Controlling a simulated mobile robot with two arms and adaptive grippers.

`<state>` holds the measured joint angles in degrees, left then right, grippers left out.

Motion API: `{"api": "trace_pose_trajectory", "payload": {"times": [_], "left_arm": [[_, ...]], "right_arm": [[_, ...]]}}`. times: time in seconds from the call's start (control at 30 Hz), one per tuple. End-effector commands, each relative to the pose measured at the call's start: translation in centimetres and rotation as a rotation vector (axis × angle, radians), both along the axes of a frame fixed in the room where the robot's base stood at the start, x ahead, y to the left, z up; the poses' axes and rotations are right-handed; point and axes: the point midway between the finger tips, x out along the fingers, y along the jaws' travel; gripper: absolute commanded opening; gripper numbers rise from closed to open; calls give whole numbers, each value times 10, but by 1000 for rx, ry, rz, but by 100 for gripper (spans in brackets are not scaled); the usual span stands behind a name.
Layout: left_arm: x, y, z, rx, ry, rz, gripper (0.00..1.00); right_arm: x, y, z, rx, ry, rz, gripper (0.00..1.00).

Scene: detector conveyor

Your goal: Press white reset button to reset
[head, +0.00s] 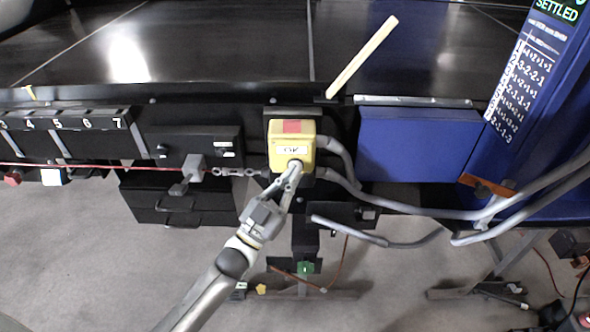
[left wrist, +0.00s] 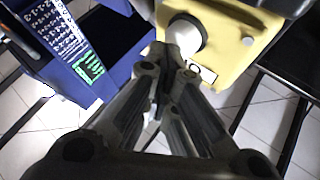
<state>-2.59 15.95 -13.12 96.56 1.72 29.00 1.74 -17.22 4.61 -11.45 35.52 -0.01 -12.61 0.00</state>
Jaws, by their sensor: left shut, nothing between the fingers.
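A yellow control box (head: 279,158) with a red patch on top and a label reading "OK" is mounted on the front edge of the dark conveyor. My left gripper (head: 294,170) is shut and empty, with its fingertips at the lower front of this box. In the left wrist view the white button (left wrist: 186,36) stands out from the yellow box (left wrist: 232,42). The shut fingertips of the left gripper (left wrist: 168,62) overlap the button's lower part there. Whether they touch it or press it in, I cannot tell. My right gripper is not in view.
Grey conduits (head: 430,205) run from the box towards a blue cabinet (head: 420,140) on the right. A wooden stick (head: 362,57) leans at the conveyor edge. A red cord (head: 90,166) runs along the left to a grey switch (head: 194,168).

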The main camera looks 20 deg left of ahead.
Motion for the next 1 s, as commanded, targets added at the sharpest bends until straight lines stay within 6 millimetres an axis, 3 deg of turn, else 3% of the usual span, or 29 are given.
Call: {"api": "trace_pose_trajectory", "payload": {"times": [0.67, 1.0], "left_arm": [[4, 2, 0, -1, 0, 1, 0], [-10, -3, 1, -1, 1, 1, 0]], "right_arm": [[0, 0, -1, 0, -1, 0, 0], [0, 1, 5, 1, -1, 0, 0]]}}
